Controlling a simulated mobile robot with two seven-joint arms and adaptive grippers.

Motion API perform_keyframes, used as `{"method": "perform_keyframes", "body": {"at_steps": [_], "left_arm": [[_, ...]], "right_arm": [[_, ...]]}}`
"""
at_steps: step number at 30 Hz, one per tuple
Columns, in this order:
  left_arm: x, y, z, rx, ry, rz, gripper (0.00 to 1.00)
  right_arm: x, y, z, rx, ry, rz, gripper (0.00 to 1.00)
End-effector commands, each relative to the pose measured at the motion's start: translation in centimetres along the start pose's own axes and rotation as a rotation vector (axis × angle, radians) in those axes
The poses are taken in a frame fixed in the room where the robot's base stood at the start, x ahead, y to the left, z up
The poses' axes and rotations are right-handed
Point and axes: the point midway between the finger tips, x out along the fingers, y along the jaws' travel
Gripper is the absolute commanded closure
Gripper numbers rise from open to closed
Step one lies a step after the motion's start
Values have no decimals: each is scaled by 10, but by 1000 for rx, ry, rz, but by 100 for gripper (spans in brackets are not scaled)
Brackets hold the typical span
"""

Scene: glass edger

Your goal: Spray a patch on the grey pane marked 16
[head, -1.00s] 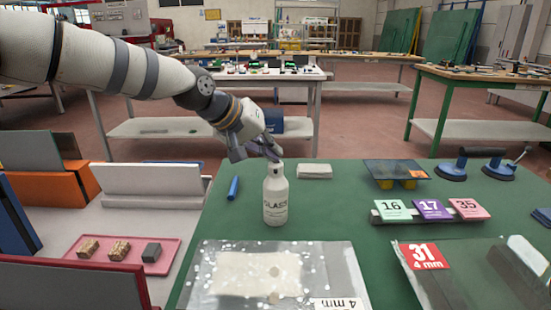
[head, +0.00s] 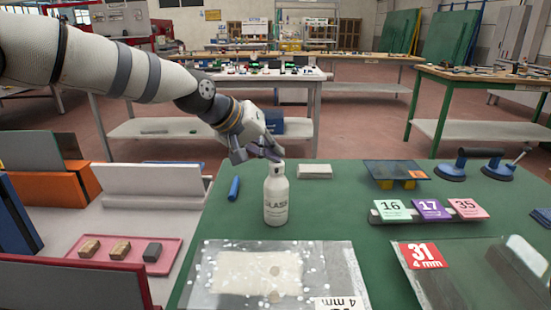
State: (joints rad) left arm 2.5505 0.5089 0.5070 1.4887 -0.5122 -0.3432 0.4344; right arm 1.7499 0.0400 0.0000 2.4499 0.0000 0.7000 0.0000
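A white spray bottle lettered GLASS (head: 276,198) stands upright on the green table top (head: 335,215). My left gripper (head: 256,155) is at the bottle's top, just left of and behind its nozzle. Its fingers look spread with nothing held between them; whether one touches the bottle I cannot tell. A clear greyish pane (head: 205,285) lies at the front, with a whitish speckled patch (head: 258,273) on it and a 4 mm label partly cut off. A pale green tag 16 (head: 391,211) stands in a dark holder. I see no 16 on a pane. My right gripper is out of view.
Tags 17 (head: 430,209) and 35 (head: 467,208) stand beside 16. A pane labelled 31 (head: 470,275) lies front right. A blue marker (head: 234,188), white block (head: 314,171), small dark pane (head: 395,169) and suction lifter (head: 450,171) lie around the bottle. A pink tray (head: 100,262) is left.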

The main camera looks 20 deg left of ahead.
Motion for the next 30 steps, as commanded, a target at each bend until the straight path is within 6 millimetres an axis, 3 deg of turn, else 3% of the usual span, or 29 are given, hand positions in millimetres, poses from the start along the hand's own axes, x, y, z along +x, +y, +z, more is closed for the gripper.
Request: {"method": "perform_keyframes", "body": {"at_steps": [1, 14, 30], "left_arm": [[14, -15, 17, -6, -44, -24, 100], [16, -16, 18, -6, -46, -25, 100], [-32, 22, -20, -3, -25, -14, 100]], "right_arm": [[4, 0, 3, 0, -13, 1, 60], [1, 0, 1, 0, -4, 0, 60], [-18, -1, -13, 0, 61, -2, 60]]}}
